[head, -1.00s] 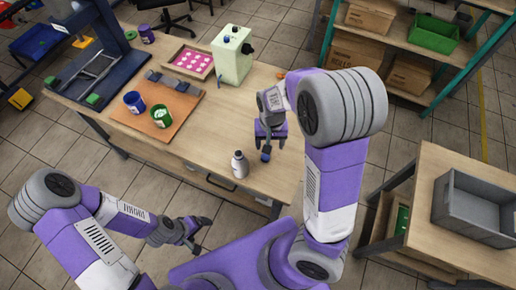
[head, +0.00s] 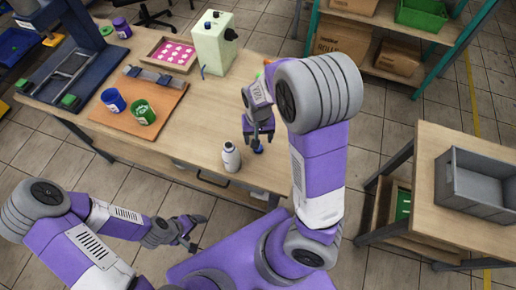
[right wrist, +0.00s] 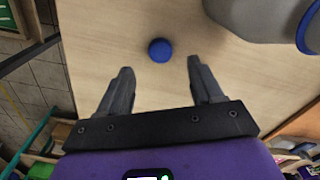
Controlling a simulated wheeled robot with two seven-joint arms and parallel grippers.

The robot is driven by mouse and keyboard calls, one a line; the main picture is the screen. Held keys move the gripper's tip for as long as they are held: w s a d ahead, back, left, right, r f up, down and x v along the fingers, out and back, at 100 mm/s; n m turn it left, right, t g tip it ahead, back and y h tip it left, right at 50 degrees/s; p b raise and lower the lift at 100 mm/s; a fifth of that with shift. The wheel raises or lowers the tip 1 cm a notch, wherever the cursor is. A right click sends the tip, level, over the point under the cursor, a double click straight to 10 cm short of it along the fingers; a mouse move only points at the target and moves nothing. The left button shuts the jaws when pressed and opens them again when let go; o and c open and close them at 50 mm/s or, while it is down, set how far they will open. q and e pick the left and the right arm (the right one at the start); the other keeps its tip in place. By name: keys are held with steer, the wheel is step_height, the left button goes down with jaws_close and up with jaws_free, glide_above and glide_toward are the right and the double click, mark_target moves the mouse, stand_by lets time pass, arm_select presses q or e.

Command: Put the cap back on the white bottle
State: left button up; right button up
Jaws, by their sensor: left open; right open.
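The white bottle (head: 231,158) stands upright near the front edge of the wooden table in the head view. The blue cap (head: 258,149) lies on the table to its right; in the right wrist view the cap (right wrist: 160,50) lies loose, beyond and roughly between the fingertips. My right gripper (right wrist: 158,78) is open and empty, its fingers apart and not touching the cap. A pale shape with a blue band, likely the bottle (right wrist: 255,18), fills the top right corner there. My left gripper (head: 190,230) is open and empty, off the table's front edge.
A pale green machine (head: 213,45) and a tray of pink-and-white items (head: 174,54) stand behind. A grey crate (head: 475,195) sits on a side table. Bare tabletop lies around the cap.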

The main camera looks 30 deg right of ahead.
steer(key=shift+f, duration=0.1)
step_height(320, 180, down, 5)
steer(key=b, duration=0.3)
steer(key=shift+s+a+f, duration=0.1)
steer(key=shift+s+f, duration=0.05)
steer(key=shift+f, duration=0.05)
steer(key=shift+r, duration=0.1)
steer(key=shift+c, duration=0.2)
steer(key=c, duration=1.1)
